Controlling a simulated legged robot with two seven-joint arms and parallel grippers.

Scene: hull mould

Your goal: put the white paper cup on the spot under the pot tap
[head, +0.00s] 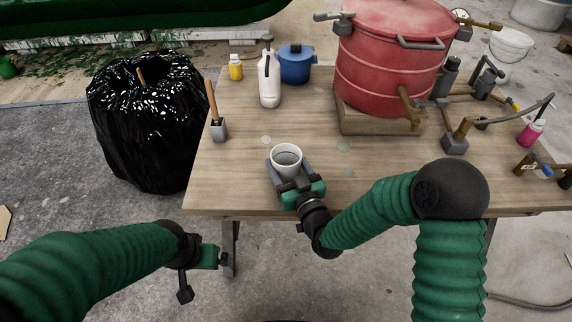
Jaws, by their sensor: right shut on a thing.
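The white paper cup (286,158) is upright near the table's front edge, its open top facing up. My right gripper (284,172) is shut on it, with grey fingers on either side of its lower part. I cannot tell if the cup's base touches the table. The red pot (385,65) stands on a wooden block at the back right, and its brass tap (409,104) points down at the front. The tap is to the right of and behind the cup. No clear marked spot shows directly under it. My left gripper (205,276) hangs in front of the table, away from everything; its fingers are unclear.
Faint pale round marks (343,146) lie on the table (235,180) between cup and block. Metal pipe fittings (455,141) crowd the right. A black bag (145,125) stands left of the table.

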